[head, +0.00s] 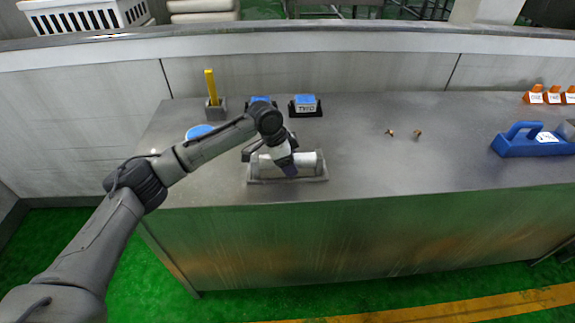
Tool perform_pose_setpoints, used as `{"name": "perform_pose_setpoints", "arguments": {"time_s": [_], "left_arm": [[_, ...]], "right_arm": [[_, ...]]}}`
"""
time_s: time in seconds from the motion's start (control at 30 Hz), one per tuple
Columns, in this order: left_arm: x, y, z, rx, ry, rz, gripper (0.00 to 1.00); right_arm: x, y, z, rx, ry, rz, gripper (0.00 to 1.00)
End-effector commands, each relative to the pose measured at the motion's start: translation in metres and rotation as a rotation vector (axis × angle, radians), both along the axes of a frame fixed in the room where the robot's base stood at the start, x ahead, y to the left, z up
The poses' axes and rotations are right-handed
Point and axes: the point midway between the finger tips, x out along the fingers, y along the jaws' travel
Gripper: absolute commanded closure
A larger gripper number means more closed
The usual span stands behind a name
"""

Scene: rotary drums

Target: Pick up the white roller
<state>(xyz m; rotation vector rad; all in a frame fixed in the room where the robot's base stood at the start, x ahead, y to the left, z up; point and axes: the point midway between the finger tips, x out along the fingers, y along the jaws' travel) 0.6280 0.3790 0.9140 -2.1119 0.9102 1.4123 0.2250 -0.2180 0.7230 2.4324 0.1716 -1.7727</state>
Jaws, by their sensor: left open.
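The white roller (306,160) lies lengthwise from left to right in a grey metal cradle (310,179) near the front edge of the steel table. My left gripper (290,172) is open and comes down over the middle of the roller. Its wrist and fingers hide part of the roller, and I cannot tell whether they touch it. My right gripper is not in view.
The steel table (400,165) holds a yellow-handled tool (211,88), blue-topped blocks (305,101), a blue round item (198,131), small brass parts (417,134), a blue carrier (530,143) and orange-and-white tags (552,96). The table's middle right is mostly clear.

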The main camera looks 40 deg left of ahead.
Motion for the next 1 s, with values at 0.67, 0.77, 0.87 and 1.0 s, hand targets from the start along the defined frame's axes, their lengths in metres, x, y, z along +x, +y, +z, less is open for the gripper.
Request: {"name": "perform_pose_setpoints", "arguments": {"time_s": [0.67, 0.77, 0.87, 1.0], "left_arm": [[0.0005, -0.0002, -0.0008, 0.000, -0.001, 0.000, 0.73], [0.0004, -0.0002, -0.0008, 0.001, -0.001, 0.000, 0.82], [0.0004, -0.0002, -0.0008, 0.001, -0.001, 0.000, 0.92], [0.0009, -0.0002, 0.0005, -0.001, -0.003, 0.001, 0.99]], "right_arm": [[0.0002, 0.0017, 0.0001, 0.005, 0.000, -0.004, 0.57], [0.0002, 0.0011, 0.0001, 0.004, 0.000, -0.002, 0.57], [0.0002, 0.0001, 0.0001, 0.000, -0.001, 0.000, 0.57], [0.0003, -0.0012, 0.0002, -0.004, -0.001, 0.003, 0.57]]}}
